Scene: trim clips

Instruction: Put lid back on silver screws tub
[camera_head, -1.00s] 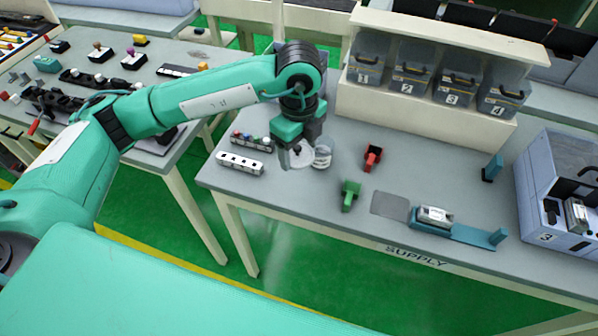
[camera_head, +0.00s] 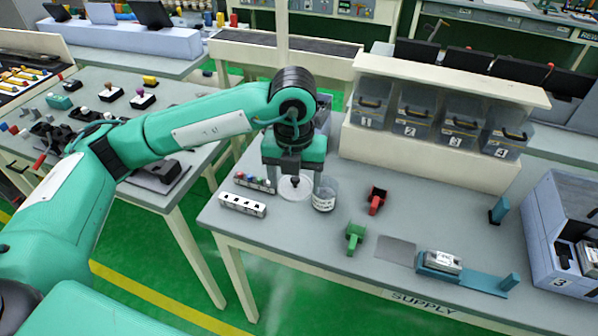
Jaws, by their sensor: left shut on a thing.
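The white round lid (camera_head: 294,192) with a small dark knob is between the fingers of my left gripper (camera_head: 295,184). The gripper points down and is shut on the lid; its fingers are far apart, one on each side. I cannot tell whether the lid touches the table. The clear silver screws tub (camera_head: 324,196), with a label on its front, stands upright and open just right of the lid, close by the right finger. The gripper partly hides the lid's far side. My right gripper is not in view.
Left of the lid are a white holed block (camera_head: 242,205) and a rack with coloured tops (camera_head: 255,182). A red scoop (camera_head: 376,200) and a green scoop (camera_head: 354,238) lie right of the tub. Numbered bins (camera_head: 411,115) stand behind. Bare table lies between scoops and bins.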

